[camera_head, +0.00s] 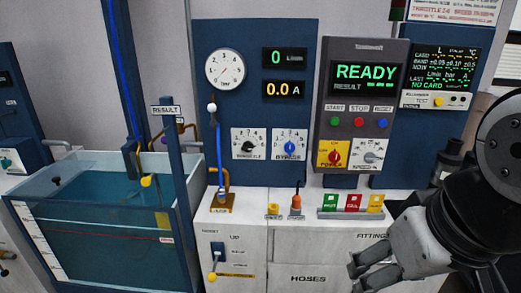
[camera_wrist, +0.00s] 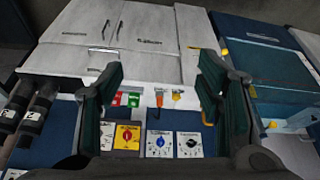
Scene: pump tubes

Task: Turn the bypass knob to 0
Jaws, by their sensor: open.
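The bypass knob (camera_head: 290,148) is the blue knob on a white dial plate on the blue panel, right of the black throttle knob (camera_head: 248,147). Numbers ring its plate, but its exact setting is too small to read. In the wrist view the blue knob (camera_wrist: 159,142) shows upside down near the bottom, between my fingers' bases. My gripper (camera_head: 363,272) is at the lower right of the head view, in front of the white cabinet, below and right of the knob, and not touching it. In the wrist view my gripper (camera_wrist: 160,75) is open and empty.
A water tank (camera_head: 95,215) stands at the left. A red knob on a yellow plate (camera_head: 334,154) and a READY display (camera_head: 366,72) are right of the bypass dial. An orange plug (camera_head: 296,203) and coloured cards (camera_head: 352,203) stand on the ledge below.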

